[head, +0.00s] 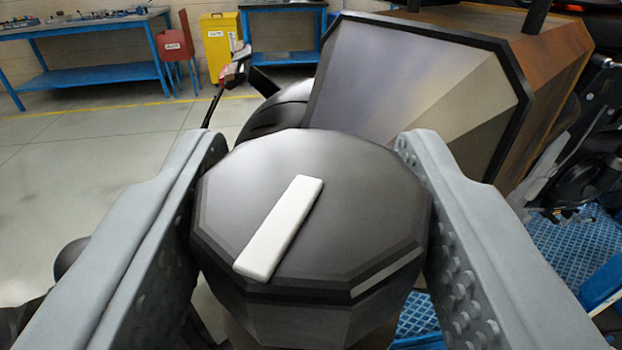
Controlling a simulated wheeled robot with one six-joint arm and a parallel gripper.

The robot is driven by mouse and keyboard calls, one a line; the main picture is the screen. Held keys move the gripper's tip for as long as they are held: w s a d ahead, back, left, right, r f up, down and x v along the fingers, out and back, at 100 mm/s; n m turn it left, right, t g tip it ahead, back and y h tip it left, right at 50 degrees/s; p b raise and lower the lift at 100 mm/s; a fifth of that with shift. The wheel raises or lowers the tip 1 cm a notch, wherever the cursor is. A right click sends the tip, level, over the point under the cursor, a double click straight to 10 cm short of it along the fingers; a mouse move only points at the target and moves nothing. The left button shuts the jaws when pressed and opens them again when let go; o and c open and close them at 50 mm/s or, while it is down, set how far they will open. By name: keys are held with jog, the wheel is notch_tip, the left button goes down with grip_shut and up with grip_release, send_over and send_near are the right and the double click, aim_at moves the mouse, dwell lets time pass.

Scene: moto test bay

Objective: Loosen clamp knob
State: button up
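The clamp knob (330,185) is a large dark, many-sided cap with a raised white bar (279,228) on its top. The bar lies tilted, with its upper end towards the right. The knob fills the lower middle of the head view. My gripper (308,155) has one grey, dimpled finger on each side of the knob. Both fingers lie close against its sides, and they appear to touch it. The knob's underside and what it is mounted on are mostly hidden.
A big faceted box-like body (410,90) with a dark rim and brown side stands just behind the knob. A blue grated platform (570,245) is at the right. Blue workbenches (95,75), a red box (174,38) and a yellow bin (219,48) stand far back. Floor at left is open.

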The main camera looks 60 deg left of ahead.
jog(key=shift+n+g, duration=0.3)
jog(key=shift+g, duration=0.1)
jog(key=n+g+y, duration=0.1)
jog(key=g, duration=0.1)
jog(key=n+g+y, duration=0.1)
jog(key=n+g, duration=0.1)
jog(key=g, duration=0.1)
jog(key=shift+w+d+n, duration=0.1)
jog(key=shift+w+n, duration=0.05)
jog(key=shift+n, duration=0.15)
jog(key=n+g, duration=0.1)
jog(key=g, duration=0.2)
jog(key=n+g, duration=0.2)
jog(key=g, duration=0.1)
jog(key=shift+n, duration=0.3)
jog(key=n+g+h, duration=0.1)
jog(key=n+g, duration=0.1)
jog(key=g, duration=0.1)
jog(key=n+g+h, duration=0.1)
jog(key=n+g, duration=0.1)
jog(key=g, duration=0.1)
jog(key=shift+n+g+h, duration=1.2)
jog(key=shift+n+g, duration=0.2)
jog(key=shift+g, duration=0.3)
jog(key=shift+n+g+h, duration=0.3)
jog(key=shift+g, duration=0.1)
jog(key=o, duration=1)
jog(key=shift+c, duration=0.2)
